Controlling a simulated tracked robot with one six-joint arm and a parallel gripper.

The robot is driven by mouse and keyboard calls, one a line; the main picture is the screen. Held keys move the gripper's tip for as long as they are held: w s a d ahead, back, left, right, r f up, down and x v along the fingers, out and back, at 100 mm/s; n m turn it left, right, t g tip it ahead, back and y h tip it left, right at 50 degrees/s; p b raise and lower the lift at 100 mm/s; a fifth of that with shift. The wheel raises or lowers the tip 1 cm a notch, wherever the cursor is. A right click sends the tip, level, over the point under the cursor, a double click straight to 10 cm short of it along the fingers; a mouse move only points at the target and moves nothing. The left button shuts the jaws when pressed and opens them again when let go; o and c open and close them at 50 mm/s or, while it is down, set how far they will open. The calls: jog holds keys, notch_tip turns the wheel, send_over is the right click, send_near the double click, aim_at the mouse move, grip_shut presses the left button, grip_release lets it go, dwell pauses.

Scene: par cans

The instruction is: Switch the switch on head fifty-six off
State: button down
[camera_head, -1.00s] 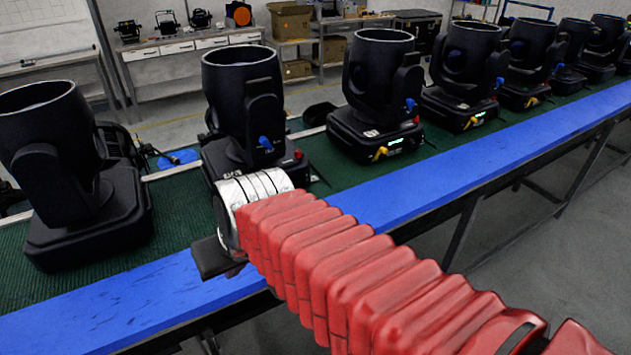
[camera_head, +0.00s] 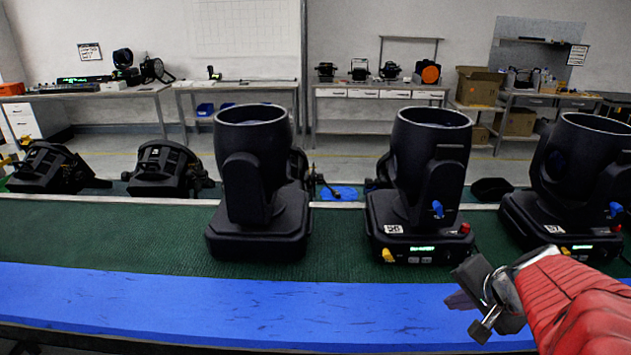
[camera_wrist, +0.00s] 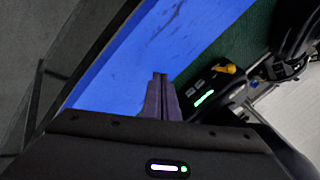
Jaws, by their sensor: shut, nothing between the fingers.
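Head fifty-six (camera_head: 428,170) is a black moving-head light on the green mat, with a white "56" label (camera_head: 393,229) on its base. Its front has a lit green display (camera_head: 422,248), a yellow piece (camera_head: 388,255) at the left and a red piece (camera_head: 464,228) at the right. A blue piece (camera_head: 438,208) sits on its yoke. I cannot tell which piece is the switch. My gripper (camera_head: 460,299) is shut and empty over the blue strip, in front and right of this head, apart from it. In the wrist view the closed fingers (camera_wrist: 160,97) point toward the blue strip.
Head fifty-seven (camera_head: 575,165) stands to the right, and another black head (camera_head: 255,180) to the left. The wrist view shows a yellow piece (camera_wrist: 226,69) and lit display (camera_wrist: 204,97) on a base. The blue strip (camera_head: 200,305) is clear at left.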

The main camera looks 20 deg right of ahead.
jog(key=s+d+r+m+t+h, duration=0.2)
jog(key=d+r+m+t, duration=0.1)
jog(key=d+r+m, duration=0.2)
jog(key=d+m, duration=0.2)
jog(key=d, duration=0.2)
jog(key=shift+s+d+r+m, duration=0.2)
jog(key=shift+s+m, duration=0.1)
jog(key=shift+s, duration=0.1)
send_near(467, 255)
jog(key=f, duration=0.1)
jog(key=w+d+f, duration=0.1)
jog(key=f, duration=0.1)
jog(key=w+f, duration=0.1)
jog(key=f, duration=0.1)
jog(key=shift+w+d, duration=0.2)
jog(key=shift+d, duration=0.1)
jog(key=shift+w+d+f, duration=0.1)
jog(key=shift+w+d, duration=0.2)
jog(key=shift+w, duration=0.5)
